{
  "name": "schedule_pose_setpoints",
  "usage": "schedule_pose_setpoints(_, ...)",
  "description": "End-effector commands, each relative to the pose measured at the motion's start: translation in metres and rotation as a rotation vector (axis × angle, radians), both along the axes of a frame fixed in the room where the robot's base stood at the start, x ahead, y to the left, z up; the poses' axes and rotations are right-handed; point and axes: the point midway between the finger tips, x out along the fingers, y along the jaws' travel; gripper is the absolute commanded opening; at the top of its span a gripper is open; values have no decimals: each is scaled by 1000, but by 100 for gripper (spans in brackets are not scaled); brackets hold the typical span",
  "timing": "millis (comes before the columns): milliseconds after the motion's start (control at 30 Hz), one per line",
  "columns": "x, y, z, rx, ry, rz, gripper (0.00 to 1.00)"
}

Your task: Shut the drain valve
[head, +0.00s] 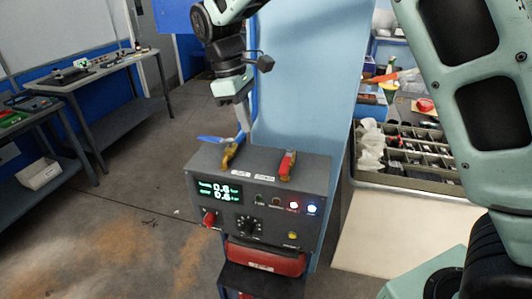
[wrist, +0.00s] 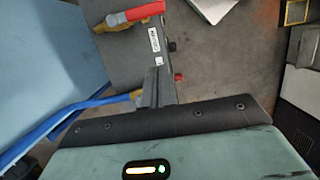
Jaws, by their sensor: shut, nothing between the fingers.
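Two small lever valves stand on top of a dark grey control box (head: 262,165). The left valve has a brass body and a blue lever (head: 212,139) that points left, out over the box edge. The right valve has a red lever (head: 288,163) lying front to back. The labels in front are too small to read, so I cannot tell which is the drain. My gripper (head: 243,133) is shut and empty, pointing down just beside the blue-lever valve; contact is unclear. In the wrist view the red lever (wrist: 145,12) is at the top, and the blue lever (wrist: 75,112) passes partly behind my gripper (wrist: 158,85).
The box front has a green display (head: 220,192), a red knob (head: 209,218), a black dial (head: 249,225) and lights. A blue panel (head: 310,80) stands behind. A compartment tray (head: 400,183) is at right, workbenches (head: 95,70) at left. Floor left of the box is open.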

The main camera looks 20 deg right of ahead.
Motion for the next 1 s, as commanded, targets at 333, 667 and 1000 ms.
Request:
schedule_pose_setpoints(333,6,-3,1,-12,2,9,0)
schedule_pose_setpoints(667,2,-7,-20,-12,5,7,0)
schedule_pose_setpoints(1000,-8,-21,-86,-14,7,6,0)
